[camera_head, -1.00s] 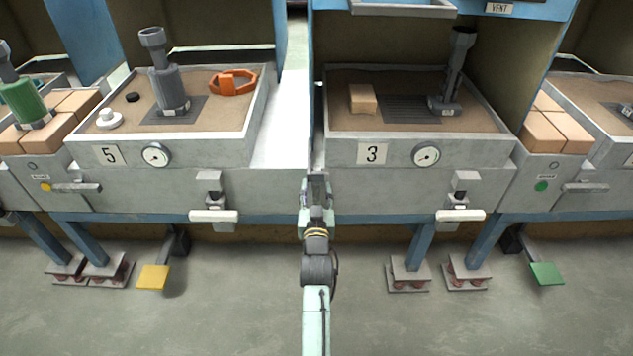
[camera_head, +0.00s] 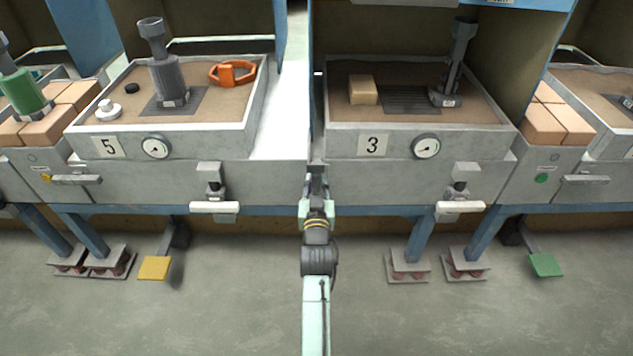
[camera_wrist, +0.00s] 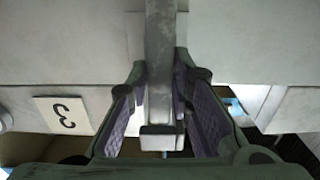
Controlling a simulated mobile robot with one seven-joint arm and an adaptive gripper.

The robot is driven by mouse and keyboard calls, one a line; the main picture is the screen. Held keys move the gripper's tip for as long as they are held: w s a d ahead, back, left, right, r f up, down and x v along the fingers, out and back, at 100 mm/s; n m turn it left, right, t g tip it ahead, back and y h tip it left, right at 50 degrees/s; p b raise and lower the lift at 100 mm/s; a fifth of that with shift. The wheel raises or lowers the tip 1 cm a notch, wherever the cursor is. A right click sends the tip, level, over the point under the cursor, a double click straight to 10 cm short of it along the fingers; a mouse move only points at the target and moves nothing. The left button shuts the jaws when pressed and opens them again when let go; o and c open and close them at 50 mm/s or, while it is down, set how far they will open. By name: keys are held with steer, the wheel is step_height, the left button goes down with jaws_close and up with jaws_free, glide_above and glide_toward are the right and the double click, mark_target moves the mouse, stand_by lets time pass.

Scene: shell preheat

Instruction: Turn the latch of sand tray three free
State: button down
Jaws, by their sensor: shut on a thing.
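Sand tray three (camera_head: 411,147) is a grey metal tray of brown sand, with a number plate "3" (camera_head: 371,145) and a round dial on its front. My gripper (camera_head: 317,180) is at the tray's front left corner. In the wrist view, a grey metal bar, the latch (camera_wrist: 160,45), runs between the two fingers of my gripper (camera_wrist: 161,80), which are shut on it. The bar ends in a block near the palm. The number plate appears inverted at left in that view. In the head view my gripper mostly hides the latch, and its angle is unclear.
Tray five (camera_head: 155,140) stands to the left, across a narrow gap. White-handled levers (camera_head: 460,207) hang below the fronts of both trays. A yellow pedal (camera_head: 154,268) and a green pedal (camera_head: 545,265) are near the floor. The floor in front is clear.

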steer(key=shift+m, duration=0.3)
stand_by(0.4)
steer(key=m, duration=0.1)
steer(key=m+p, duration=0.1)
steer(key=m, duration=0.1)
steer(key=shift+d+r, duration=0.1)
steer(key=shift+d, duration=0.2)
steer(key=shift+d+f+m+p, duration=0.2)
steer(key=shift+m+p, duration=0.9)
steer(key=shift+m, duration=1.3)
steer(key=shift+d+f+m+p, duration=0.2)
steer(key=shift+m+p, duration=0.95)
steer(key=shift+m, duration=1.25)
steer(key=shift+d+f+m+p, duration=0.1)
steer(key=shift+f+m+p, duration=0.2)
steer(key=shift+m+p, duration=1.45)
steer(key=shift+m+b, duration=0.65)
steer(key=shift+m, duration=0.1)
steer(key=c, duration=1.4)
jaws_free()
steer(key=shift+f, duration=0.15)
steer(key=shift+c, duration=0.2)
